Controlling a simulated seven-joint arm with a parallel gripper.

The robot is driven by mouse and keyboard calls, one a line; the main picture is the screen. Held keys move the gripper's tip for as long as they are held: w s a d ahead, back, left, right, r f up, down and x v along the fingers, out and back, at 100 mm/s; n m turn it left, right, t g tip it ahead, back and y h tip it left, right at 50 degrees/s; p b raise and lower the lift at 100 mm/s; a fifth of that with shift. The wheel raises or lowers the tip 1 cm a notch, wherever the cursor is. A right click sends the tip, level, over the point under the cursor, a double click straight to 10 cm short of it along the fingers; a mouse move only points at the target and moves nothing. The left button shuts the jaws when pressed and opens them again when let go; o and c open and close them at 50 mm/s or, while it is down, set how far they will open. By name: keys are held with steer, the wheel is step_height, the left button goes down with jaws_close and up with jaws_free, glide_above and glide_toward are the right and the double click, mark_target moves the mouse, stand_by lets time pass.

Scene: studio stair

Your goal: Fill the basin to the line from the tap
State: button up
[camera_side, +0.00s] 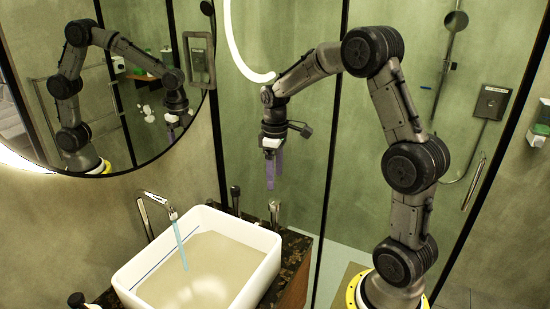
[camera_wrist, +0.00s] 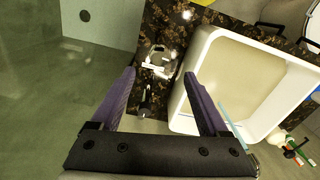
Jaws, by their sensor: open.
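The white basin (camera_side: 262,243) stands on a dark counter and holds cloudy water (camera_side: 205,272). A blue line (camera_side: 165,260) runs along its left inner wall; the water's edge looks close to it, and the exact gap cannot be told. A blue stream (camera_side: 179,240) runs from the tap (camera_side: 157,199) into the water. It also shows in the wrist view (camera_wrist: 234,120). My gripper (camera_side: 274,183) is open and empty, its purple fingers pointing down above a chrome lever (camera_side: 274,211). In the wrist view the chrome lever (camera_wrist: 158,62) shows between the fingertips (camera_wrist: 160,75), apparently untouched.
A dark upright fitting (camera_side: 235,197) stands beside the basin near the chrome lever. Glass shower panels (camera_side: 300,150) rise behind my gripper. A round mirror (camera_side: 110,90) hangs on the left wall.

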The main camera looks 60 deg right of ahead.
step_height(320, 180, up, 6)
steer(key=shift+f, duration=0.1)
steer(key=shift+f, duration=0.1)
stand_by(6.9)
